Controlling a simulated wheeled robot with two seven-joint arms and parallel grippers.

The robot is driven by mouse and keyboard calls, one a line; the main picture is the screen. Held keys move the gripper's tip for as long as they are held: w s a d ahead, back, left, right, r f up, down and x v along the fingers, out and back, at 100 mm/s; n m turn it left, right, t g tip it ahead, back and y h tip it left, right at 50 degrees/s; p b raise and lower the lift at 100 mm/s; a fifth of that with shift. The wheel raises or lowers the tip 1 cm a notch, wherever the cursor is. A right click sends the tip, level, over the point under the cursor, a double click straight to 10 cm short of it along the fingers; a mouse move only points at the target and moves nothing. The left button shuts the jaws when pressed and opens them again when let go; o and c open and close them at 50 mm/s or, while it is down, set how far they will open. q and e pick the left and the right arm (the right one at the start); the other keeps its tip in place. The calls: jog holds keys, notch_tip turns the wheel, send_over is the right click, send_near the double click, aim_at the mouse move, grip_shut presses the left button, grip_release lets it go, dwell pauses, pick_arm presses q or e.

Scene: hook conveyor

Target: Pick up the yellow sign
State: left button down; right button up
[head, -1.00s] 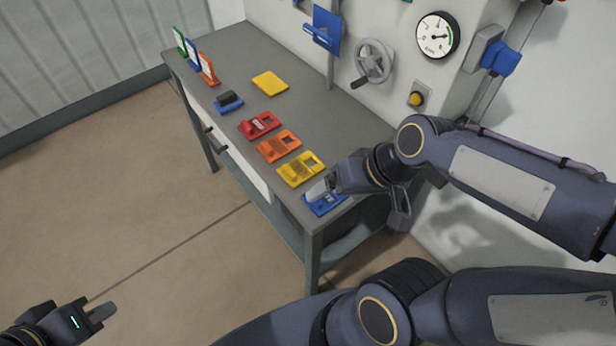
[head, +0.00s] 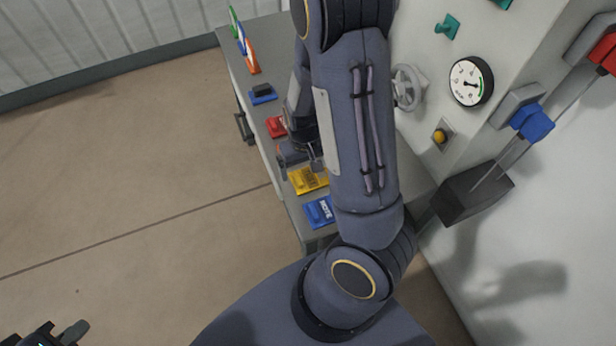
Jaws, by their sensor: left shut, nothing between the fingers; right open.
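The flat yellow sign that lay on the grey table is hidden behind my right arm. A yellow block (head: 307,181) with a raised part sits near the table's near end. My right gripper (head: 299,165) hangs over the row of blocks, just above the yellow one, where the orange block is now largely covered. It is open; I cannot see anything in it, and contact with the blocks is unclear. My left gripper (head: 72,335) is at the bottom left corner over the floor, shut and empty, partly cut off by the frame.
On the table (head: 243,75) are a blue block (head: 319,212) with white lettering, a red block (head: 276,126), and a blue-and-black block (head: 262,94). Upright green, blue and orange signs (head: 252,60) stand at the far end. The wall panel bears a handwheel (head: 408,88) and gauge (head: 471,82).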

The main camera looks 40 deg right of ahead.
aim_at(305, 179)
notch_tip(305, 179, down, 4)
jog(key=shift+s+f, duration=0.1)
jog(key=shift+f, duration=0.15)
jog(key=shift+c, duration=0.3)
jog(key=c, duration=1)
